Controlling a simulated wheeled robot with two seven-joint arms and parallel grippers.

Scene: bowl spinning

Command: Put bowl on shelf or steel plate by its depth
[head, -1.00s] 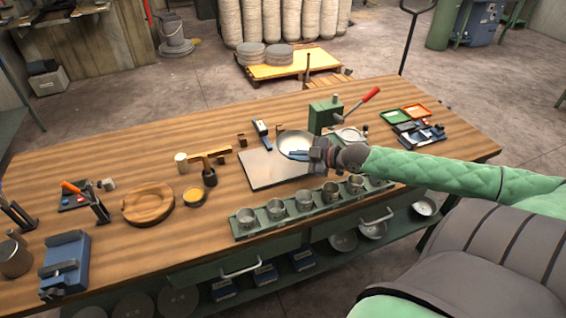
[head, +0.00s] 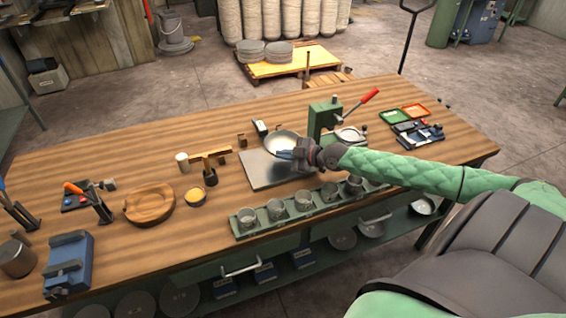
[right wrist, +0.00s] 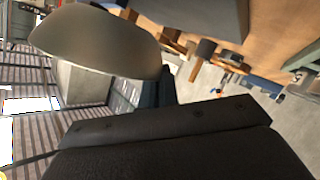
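A metal bowl (head: 281,140) is at my right gripper (head: 286,154), over the back of the steel plate (head: 262,172), tilted with its inside partly towards the head camera. In the right wrist view the bowl's smooth outer side (right wrist: 95,40) fills the upper left. The dark fingers (right wrist: 157,88) meet its rim and look closed on it. The contact is partly hidden. Bowls stand on the shelf (head: 305,272) under the table, such as one at the right (head: 423,206). My left gripper is out of view.
A green press with a red handle (head: 325,116) stands just behind the right gripper. A green rack of metal cups (head: 290,218) lies along the front edge. The back left tabletop is clear.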

